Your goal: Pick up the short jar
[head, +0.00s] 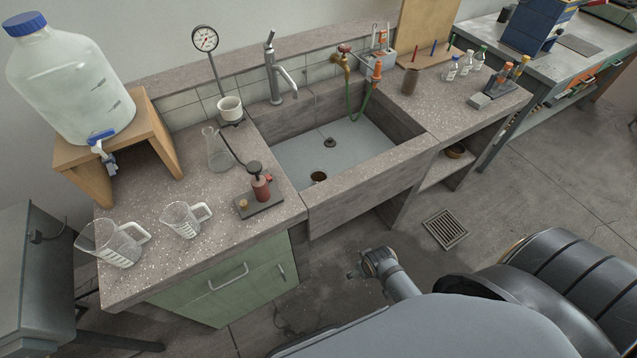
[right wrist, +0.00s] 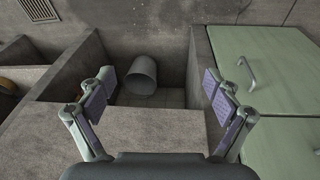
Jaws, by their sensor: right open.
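Two brown containers show in the head view, and I cannot tell for sure which one is the short jar. A small brown open-topped jar (head: 318,177) stands in the sink by its front wall, its lower part hidden by that wall. A taller brown jar (head: 410,81) stands upright on the bench right of the sink. My right gripper (right wrist: 160,101) is open and empty in the right wrist view, its fingers wide apart. Neither brown jar is clearly seen in that view. My left gripper is not seen.
The sink's front wall (head: 370,190) borders the basin. Small bottles (head: 466,62) stand at right. In the right wrist view, a grey cylinder (right wrist: 140,75) lies beside green cabinet doors (right wrist: 285,70).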

